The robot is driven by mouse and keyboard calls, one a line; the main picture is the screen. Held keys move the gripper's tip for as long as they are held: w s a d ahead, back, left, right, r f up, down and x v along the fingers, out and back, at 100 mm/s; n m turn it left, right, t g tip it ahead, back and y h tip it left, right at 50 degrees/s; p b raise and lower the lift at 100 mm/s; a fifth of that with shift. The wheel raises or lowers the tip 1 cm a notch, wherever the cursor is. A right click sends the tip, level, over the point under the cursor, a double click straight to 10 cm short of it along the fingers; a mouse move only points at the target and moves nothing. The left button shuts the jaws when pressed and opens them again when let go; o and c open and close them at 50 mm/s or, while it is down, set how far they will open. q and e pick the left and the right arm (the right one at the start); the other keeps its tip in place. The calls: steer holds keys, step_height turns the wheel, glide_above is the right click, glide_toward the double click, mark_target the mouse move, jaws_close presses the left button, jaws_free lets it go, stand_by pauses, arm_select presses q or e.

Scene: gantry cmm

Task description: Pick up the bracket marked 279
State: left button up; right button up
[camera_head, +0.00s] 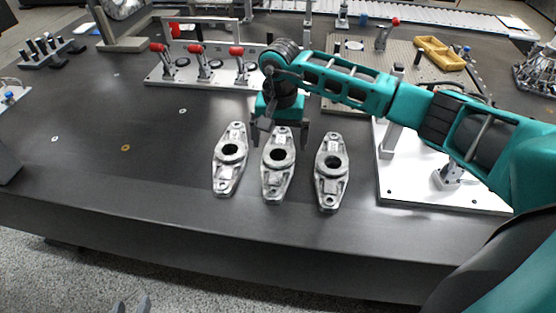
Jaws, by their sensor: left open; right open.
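Three grey metal brackets lie side by side on the dark table: a left one (222,175), a middle one (275,185) and a right one (328,190). Each is long, with a round bored hub in the middle. Their markings are too small to read, so I cannot tell which is 279. My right gripper (278,143) points down at the far end of the middle bracket, open, with one finger on each side of it. I cannot tell whether it touches. My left gripper (131,306) shows only as grey fingertips at the bottom edge, apart and empty.
A fixture plate (160,78) with red-handled clamps stands behind the brackets. A white plate (400,185) with metal fittings is on the right. A yellow tray (440,55) sits on a perforated plate (350,65) farther back.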

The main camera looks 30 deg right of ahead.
mark_target(278, 153)
steer(key=f, duration=0.6)
steer(key=shift+w+f+b, duration=0.2)
steer(key=shift+w+b, duration=0.1)
steer(key=shift+c, duration=0.2)
steer(key=c, duration=1.2)
steer(key=shift+r, duration=0.1)
steer(key=shift+c, duration=0.5)
steer(key=shift+w+r, duration=0.1)
